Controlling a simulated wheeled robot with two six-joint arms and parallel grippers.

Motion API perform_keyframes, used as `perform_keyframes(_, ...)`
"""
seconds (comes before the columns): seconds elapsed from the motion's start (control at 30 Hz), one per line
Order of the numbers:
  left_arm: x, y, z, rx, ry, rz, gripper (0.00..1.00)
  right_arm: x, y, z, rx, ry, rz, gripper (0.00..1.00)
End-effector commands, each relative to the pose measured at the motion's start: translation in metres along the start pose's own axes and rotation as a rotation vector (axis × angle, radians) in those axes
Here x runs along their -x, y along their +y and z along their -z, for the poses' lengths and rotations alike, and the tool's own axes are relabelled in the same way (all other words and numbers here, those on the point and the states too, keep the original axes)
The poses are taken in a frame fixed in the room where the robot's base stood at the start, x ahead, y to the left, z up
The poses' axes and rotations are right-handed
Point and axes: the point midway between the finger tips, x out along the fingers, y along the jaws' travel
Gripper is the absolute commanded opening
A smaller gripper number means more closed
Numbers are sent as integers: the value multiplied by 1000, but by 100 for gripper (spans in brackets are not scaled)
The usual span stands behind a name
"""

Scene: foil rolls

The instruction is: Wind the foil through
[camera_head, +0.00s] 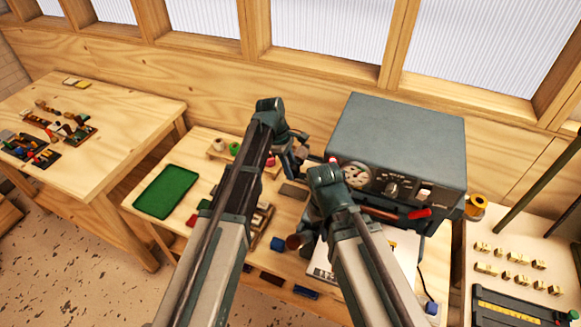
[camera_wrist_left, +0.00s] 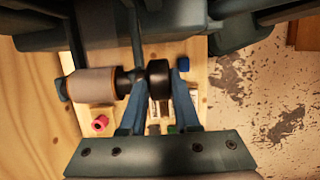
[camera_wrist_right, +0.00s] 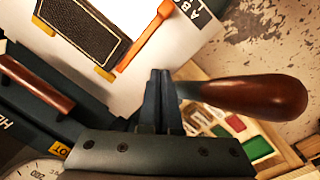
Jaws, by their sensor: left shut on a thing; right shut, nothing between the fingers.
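The grey-blue machine (camera_head: 400,140) with a dial (camera_head: 355,176) and knobs stands on the bench. My left gripper (camera_head: 298,152) is at its left side. In the left wrist view its fingers (camera_wrist_left: 160,100) are shut on a black knob (camera_wrist_left: 158,76). A pale roll (camera_wrist_left: 92,85), perhaps the foil, sits on the same axle, left of the knob. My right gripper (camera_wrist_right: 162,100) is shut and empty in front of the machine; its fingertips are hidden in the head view. A brown wooden handle (camera_wrist_right: 250,96) lies close beside its fingers; contact is unclear. Any foil path is hidden.
A green tray (camera_head: 166,192) lies on the bench's left. Small coloured blocks lie in front of my left arm. A red-tipped lever (camera_head: 420,213) sticks out from the machine's front. A side table (camera_head: 90,110) stands left, and another surface with small wooden blocks is right.

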Motion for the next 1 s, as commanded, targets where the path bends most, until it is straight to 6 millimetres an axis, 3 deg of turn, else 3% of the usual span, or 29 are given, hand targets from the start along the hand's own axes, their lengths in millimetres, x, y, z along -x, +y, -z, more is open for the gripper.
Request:
perform_keyframes(0.3, 0, -1, -4, -2, 240, 1, 0, 9, 1, -1, 1, -1, 0, 0)
perform_keyframes(0.67, 0, -1, -3, 0, 258, 0, 0, 9, 1, -1, 1, -1, 0, 0)
perform_keyframes(0.7, 0, -1, -3, 0, 258, 0, 37, 9, 1, -1, 1, -1, 0, 0)
perform_keyframes(0.83, 0, -1, -3, 0, 257, 0, 60, 9, 1, -1, 1, -1, 0, 0)
perform_keyframes(1.0, 0, -1, -3, 0, 257, 0, 60, 9, 1, -1, 1, -1, 0, 0)
